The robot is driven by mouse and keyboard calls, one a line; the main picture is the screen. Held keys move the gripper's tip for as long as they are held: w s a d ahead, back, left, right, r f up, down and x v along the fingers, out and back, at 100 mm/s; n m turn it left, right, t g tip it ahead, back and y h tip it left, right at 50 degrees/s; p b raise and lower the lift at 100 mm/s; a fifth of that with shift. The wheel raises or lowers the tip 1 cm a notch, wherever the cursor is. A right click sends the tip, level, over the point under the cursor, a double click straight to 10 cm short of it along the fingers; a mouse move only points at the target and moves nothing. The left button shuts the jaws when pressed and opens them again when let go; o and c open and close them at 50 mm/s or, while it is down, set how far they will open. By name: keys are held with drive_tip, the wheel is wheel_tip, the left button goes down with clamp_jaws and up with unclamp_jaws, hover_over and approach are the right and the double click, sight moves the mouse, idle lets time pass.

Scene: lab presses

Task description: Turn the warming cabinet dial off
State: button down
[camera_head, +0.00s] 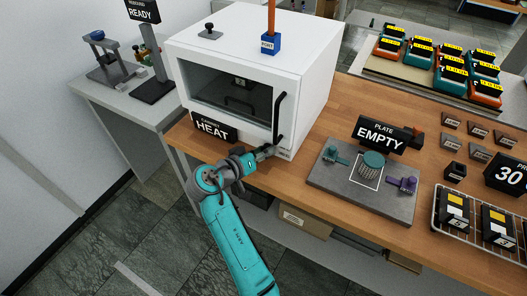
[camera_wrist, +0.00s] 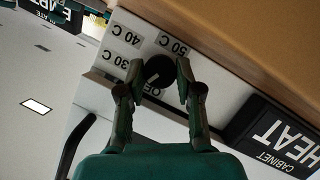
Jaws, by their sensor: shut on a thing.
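The white warming cabinet (camera_head: 314,62) stands on the wooden bench with its glass door closed. Its black round dial (camera_wrist: 159,68) sits on a white panel with 30 C, 40 C and 50 C labels and a partly covered OFF label. A short white mark shows on the dial's lower left side, but I cannot tell exactly which label it faces. My gripper (camera_wrist: 158,74) has one finger on each side of the dial and is shut on it. In the head view my gripper (camera_head: 268,152) is at the cabinet's lower front and hides the dial. The cabinet sign (camera_head: 212,129) reads HEAT.
The black door handle (camera_head: 280,117) rises just above my gripper. To the right, a grey plate station (camera_head: 335,188) has an EMPTY sign (camera_head: 384,137). A wire rack (camera_head: 440,222) with black boxes stands farther right. The floor in front of the bench is open.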

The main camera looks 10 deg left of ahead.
drive_tip(key=n+h, duration=0.2)
drive_tip(key=n, duration=0.1)
drive_tip(key=shift+a+f+n, duration=0.1)
drive_tip(key=shift+a+n, duration=0.05)
drive_tip(key=shift+n, duration=0.15)
idle(0.4)
drive_tip(key=c, duration=0.8)
unclamp_jaws()
drive_tip(key=shift+o, duration=0.2)
